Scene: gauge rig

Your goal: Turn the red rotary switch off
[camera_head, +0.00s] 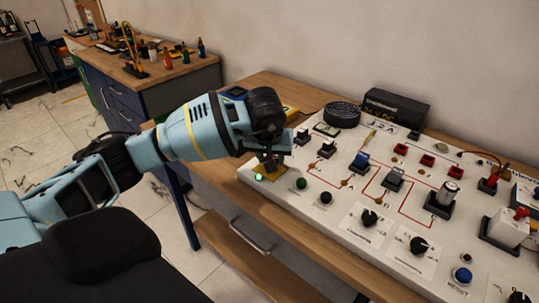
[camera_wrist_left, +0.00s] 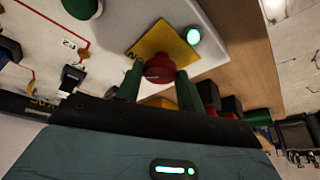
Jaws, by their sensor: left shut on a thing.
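The red rotary switch (camera_wrist_left: 158,68) sits on a yellow plate (camera_wrist_left: 172,42) in the left wrist view. My left gripper (camera_wrist_left: 160,84) is shut on the red knob, one green finger on each side. In the head view my left gripper (camera_head: 271,160) points down at the left front corner of the white panel (camera_head: 281,196), over the yellow plate (camera_head: 267,173), and hides the red knob. A green lamp (camera_head: 258,177) beside the plate is lit; it also glows in the left wrist view (camera_wrist_left: 194,36). My right gripper is not in view.
A dark box (camera_head: 396,106) stands at the back. Another bench (camera_head: 150,75) is at the left rear.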

